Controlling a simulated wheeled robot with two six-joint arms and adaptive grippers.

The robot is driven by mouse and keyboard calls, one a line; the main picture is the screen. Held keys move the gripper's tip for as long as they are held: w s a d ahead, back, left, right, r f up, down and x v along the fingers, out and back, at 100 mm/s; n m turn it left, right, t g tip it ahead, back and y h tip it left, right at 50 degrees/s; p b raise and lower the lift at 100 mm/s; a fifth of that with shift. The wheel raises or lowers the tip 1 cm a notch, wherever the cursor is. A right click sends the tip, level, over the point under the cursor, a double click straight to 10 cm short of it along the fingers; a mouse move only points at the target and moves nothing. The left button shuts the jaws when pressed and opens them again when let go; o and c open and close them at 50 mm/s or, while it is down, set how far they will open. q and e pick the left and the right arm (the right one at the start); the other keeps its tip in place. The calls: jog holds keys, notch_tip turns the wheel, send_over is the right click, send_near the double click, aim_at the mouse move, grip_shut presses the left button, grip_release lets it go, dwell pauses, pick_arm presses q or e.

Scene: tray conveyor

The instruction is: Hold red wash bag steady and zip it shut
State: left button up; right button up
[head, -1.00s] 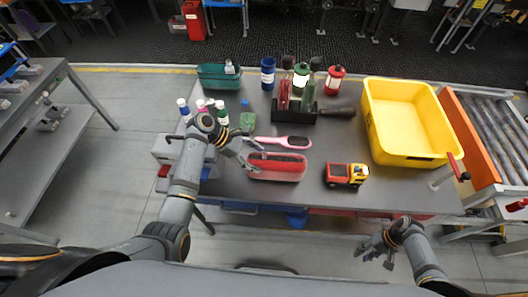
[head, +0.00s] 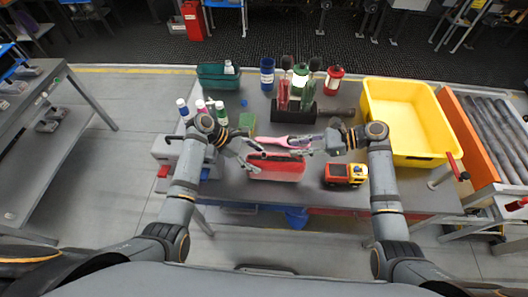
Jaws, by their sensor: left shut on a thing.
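The red wash bag (head: 277,172) lies on the grey table near its front edge, with a dark strip along its top. My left gripper (head: 254,161) is at the bag's left end, shut on it. My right gripper (head: 307,146) is just beyond the bag's upper right corner, beside the pink hairbrush. Its fingers look spread, with nothing visible between them. Whether it touches the bag is hard to tell. The zip pull is too small to make out.
A pink hairbrush (head: 272,142) lies right behind the bag. A toy truck (head: 345,174) stands to the right, close to my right arm. A yellow crate (head: 403,160) is at the right. A dark caddy (head: 293,112) and bottles stand behind.

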aim_at(264, 153)
jog(key=x, duration=1.2)
jog(key=shift+f, duration=0.1)
grip_shut()
